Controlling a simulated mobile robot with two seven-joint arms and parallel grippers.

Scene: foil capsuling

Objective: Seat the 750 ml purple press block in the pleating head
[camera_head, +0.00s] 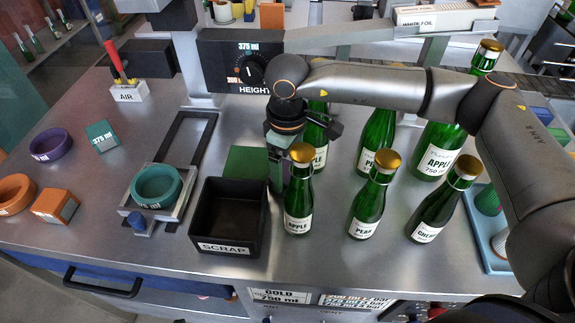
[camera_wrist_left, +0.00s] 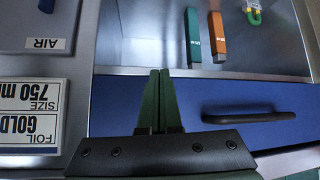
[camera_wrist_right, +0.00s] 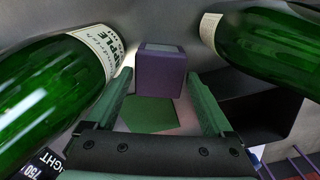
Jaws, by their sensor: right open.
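In the right wrist view a purple block (camera_wrist_right: 160,72) stands over or beyond a green patch (camera_wrist_right: 150,115), its printed label not readable. My right gripper (camera_wrist_right: 162,88) is open, with one green finger on either side of the block's near end. I cannot tell whether the fingers touch it. In the head view my right gripper (camera_head: 279,180) points down between the scrap bin and the bottles, and hides most of the block. My left gripper (camera_wrist_left: 158,75) is shut and empty in the left wrist view, above a blue drawer front. I cannot make out the pleating head for certain.
Green bottles (camera_head: 300,190) stand close right of my right gripper. The black scrap bin (camera_head: 228,246) is close left. A teal ring (camera_head: 157,186) sits in a holder. A purple ring (camera_head: 50,145), teal block (camera_head: 102,135) and orange block (camera_head: 55,205) lie further left. The HEIGHT dial (camera_head: 252,70) is behind.

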